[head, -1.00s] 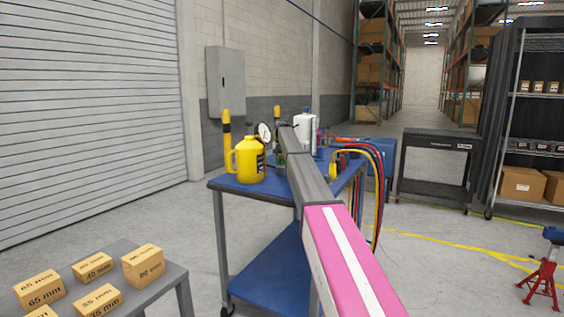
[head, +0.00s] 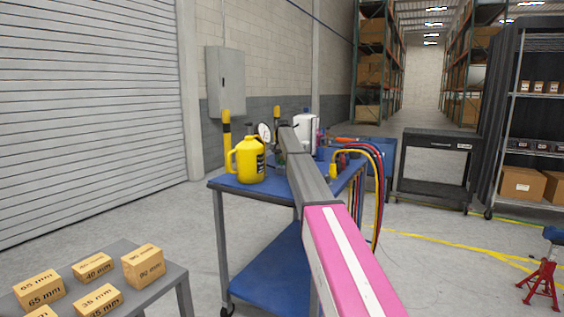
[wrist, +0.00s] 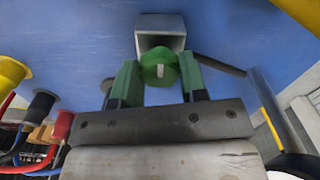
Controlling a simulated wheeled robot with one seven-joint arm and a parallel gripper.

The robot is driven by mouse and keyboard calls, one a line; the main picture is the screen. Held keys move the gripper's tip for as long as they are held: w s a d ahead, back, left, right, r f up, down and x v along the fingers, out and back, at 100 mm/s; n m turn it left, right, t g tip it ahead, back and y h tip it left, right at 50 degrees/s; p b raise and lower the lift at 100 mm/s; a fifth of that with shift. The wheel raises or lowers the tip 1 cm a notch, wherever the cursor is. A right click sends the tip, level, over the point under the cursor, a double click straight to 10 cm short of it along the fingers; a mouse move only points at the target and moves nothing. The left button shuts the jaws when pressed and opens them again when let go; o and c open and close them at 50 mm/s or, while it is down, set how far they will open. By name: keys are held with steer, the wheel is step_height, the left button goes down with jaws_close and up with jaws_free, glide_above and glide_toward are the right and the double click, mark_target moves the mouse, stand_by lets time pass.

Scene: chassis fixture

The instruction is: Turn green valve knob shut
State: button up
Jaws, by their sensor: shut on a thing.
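The green valve knob (wrist: 158,66) is in the upper middle of the wrist view, in front of a grey square-ended metal block (wrist: 160,24). A pale mark runs upright on its face. My gripper (wrist: 158,80) has its two green fingers on either side of the knob, shut on it. In the head view my grey and pink arm covers the middle of the blue-topped cart (head: 240,188), and the knob and fingertips cannot be made out there.
A yellow jug (head: 247,160) and a round gauge (head: 264,132) stand on the cart left of my arm. A white container (head: 306,132) and looped coloured hoses (head: 372,165) are to its right. Marked wooden blocks (head: 97,300) lie on a grey table in front.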

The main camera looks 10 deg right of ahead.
steer(key=o, duration=0.9)
step_height(320, 180, up, 11)
steer(key=shift+f, duration=0.1)
